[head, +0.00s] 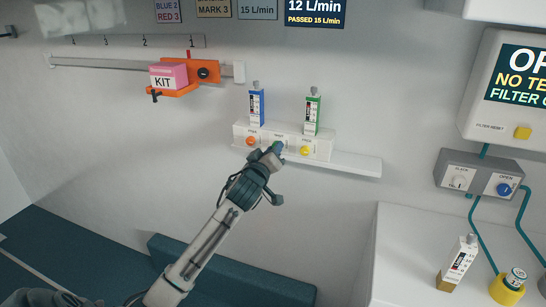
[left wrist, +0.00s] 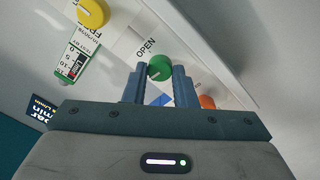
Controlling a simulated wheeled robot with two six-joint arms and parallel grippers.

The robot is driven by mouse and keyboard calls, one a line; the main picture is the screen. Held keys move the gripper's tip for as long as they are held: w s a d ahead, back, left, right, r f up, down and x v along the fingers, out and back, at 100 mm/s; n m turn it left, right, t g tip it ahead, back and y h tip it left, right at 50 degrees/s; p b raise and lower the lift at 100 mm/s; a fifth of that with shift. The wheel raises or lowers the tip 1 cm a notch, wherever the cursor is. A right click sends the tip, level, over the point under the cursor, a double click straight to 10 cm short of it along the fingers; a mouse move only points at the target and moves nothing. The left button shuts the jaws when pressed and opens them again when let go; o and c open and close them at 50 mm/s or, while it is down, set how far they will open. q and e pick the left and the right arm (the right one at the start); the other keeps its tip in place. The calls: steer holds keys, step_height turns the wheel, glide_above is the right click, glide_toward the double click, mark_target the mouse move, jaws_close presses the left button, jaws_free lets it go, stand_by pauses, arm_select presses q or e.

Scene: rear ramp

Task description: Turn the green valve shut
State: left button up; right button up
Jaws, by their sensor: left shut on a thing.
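The green valve (left wrist: 160,68) is a round knob on a white panel, with the word OPEN printed beside it in the left wrist view. My left gripper (left wrist: 159,82) has its two blue fingers closed on either side of the green valve. In the head view my left gripper (head: 276,148) reaches up from below to the middle of the white valve block (head: 240,130), between an orange knob (head: 251,141) and a yellow knob (head: 304,150). There the fingers mostly hide the green valve. My right gripper is not in view.
A blue flow meter (head: 257,107) and a green flow meter (head: 313,114) stand above the block. A pink kit box (head: 168,76) sits on an orange holder on the rail. A grey box with a blue knob (head: 504,189) is at right, above a white counter (head: 405,250).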

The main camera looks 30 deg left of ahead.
arm_select(q)
steer(key=shift+n+b, duration=0.3)
steer(key=shift+n, duration=0.3)
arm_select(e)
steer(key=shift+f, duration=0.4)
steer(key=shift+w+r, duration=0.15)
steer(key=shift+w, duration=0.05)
arm_select(q)
steer(key=o, duration=1)
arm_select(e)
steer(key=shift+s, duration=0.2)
arm_select(q)
steer(key=b+v, duration=0.2)
steer(key=v, duration=0.8)
steer(key=shift+s+d+b, duration=0.15)
steer(key=shift+s+b, duration=0.2)
steer(key=shift+s, duration=0.05)
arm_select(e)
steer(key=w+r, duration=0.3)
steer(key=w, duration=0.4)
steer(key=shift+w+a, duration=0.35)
